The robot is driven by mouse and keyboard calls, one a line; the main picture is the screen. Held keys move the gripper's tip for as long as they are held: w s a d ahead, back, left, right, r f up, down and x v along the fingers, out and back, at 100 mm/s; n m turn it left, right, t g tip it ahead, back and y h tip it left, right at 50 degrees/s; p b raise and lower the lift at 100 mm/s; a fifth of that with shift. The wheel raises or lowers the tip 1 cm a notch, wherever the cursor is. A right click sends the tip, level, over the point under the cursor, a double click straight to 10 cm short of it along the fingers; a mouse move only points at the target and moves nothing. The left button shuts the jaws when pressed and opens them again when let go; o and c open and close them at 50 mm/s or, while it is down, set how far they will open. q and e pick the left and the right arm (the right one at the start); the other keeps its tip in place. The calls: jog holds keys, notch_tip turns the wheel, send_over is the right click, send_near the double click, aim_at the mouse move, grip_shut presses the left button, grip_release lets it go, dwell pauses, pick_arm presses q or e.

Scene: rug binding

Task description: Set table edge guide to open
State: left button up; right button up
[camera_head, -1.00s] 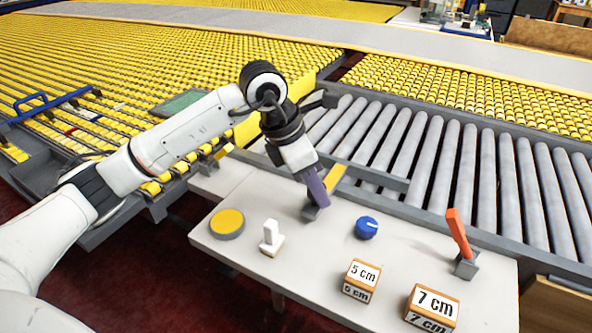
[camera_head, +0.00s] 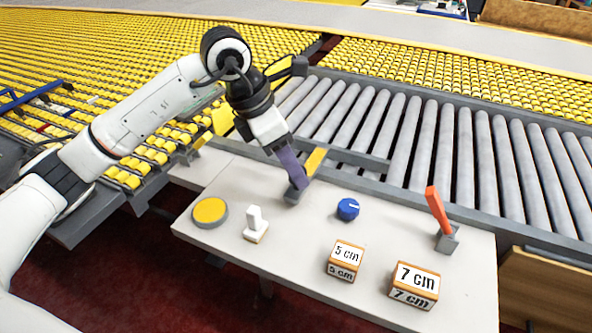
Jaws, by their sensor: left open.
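A yellow lever (camera_head: 315,161) leans up and to the right from a small grey base (camera_head: 292,196) at the back of the grey control table (camera_head: 330,215). My left gripper (camera_head: 297,182) comes down from the upper left, its purple fingers right beside the lever, over its lower part. The gripper is open; whether it touches the lever I cannot tell. An orange lever (camera_head: 437,210) stands on a grey base at the right of the table. No label shows which control is the table edge guide. My right gripper is out of view.
The table also holds a yellow round button (camera_head: 210,211), a white switch (camera_head: 255,222), a blue knob (camera_head: 347,208), and blocks marked 5 cm (camera_head: 345,258) and 7 cm (camera_head: 414,285). Grey rollers (camera_head: 405,145) lie behind it.

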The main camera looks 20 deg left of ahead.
pick_arm(q)
jog(key=v, duration=0.7)
jog(key=shift+r, duration=0.15)
jog(key=shift+s, duration=0.15)
